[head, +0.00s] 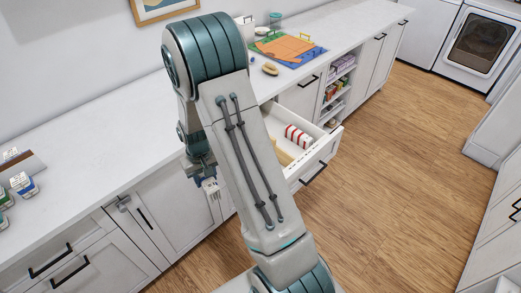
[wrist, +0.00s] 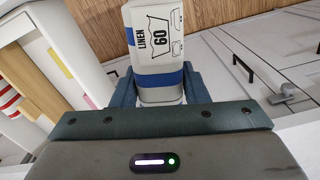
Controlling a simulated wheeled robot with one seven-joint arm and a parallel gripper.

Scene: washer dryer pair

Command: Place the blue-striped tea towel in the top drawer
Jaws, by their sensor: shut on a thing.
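My gripper (wrist: 159,88) is shut on the blue-striped tea towel (wrist: 154,38), a white folded block with a blue band and a printed label reading "LINEN 60". In the head view, my gripper (head: 198,168) is left of my arm, in front of the counter edge, and the white end of the towel (head: 211,188) shows below it. The top drawer (head: 322,150) stands open to the right, behind my arm. A red-striped white folded piece (head: 298,136) and something yellowish (head: 283,157) lie in it. My arm hides part of the drawer.
The white counter (head: 90,130) runs along the wall. Small blue and green marked packs (head: 23,184) stand at its left end. Closed cabinets with black handles (head: 50,262) are below. The wooden floor (head: 390,180) on the right is clear.

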